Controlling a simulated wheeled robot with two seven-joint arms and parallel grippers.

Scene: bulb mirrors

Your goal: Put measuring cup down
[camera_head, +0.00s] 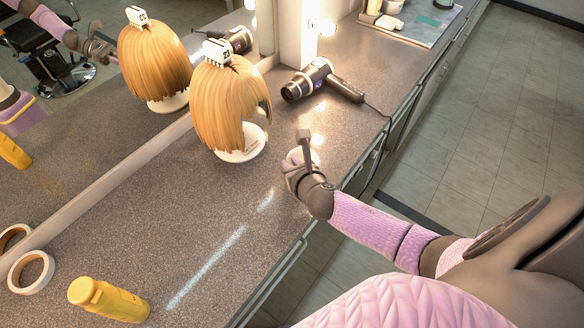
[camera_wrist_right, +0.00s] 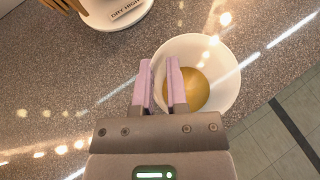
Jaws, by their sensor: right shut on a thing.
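A white measuring cup (camera_wrist_right: 222,76) with an amber-brown inside shows in the right wrist view, below and between my right gripper's fingers. My right gripper (camera_wrist_right: 160,82) is shut on the cup's near-left wall, one pink finger outside it and one inside. In the head view my right gripper (camera_head: 303,150) is over the counter near its front edge, and it mostly hides the cup. I cannot tell whether the cup's base touches the counter. My left gripper is not directly in view; part of an arm shows in the mirror.
A blond wig (camera_head: 228,105) on a white stand is left of the gripper. A black hair dryer (camera_head: 322,82) lies behind it. A yellow bottle (camera_head: 108,299) and a white tape roll (camera_head: 31,272) lie at the front left. The counter (camera_head: 200,225) between is clear. A mirror runs along the left.

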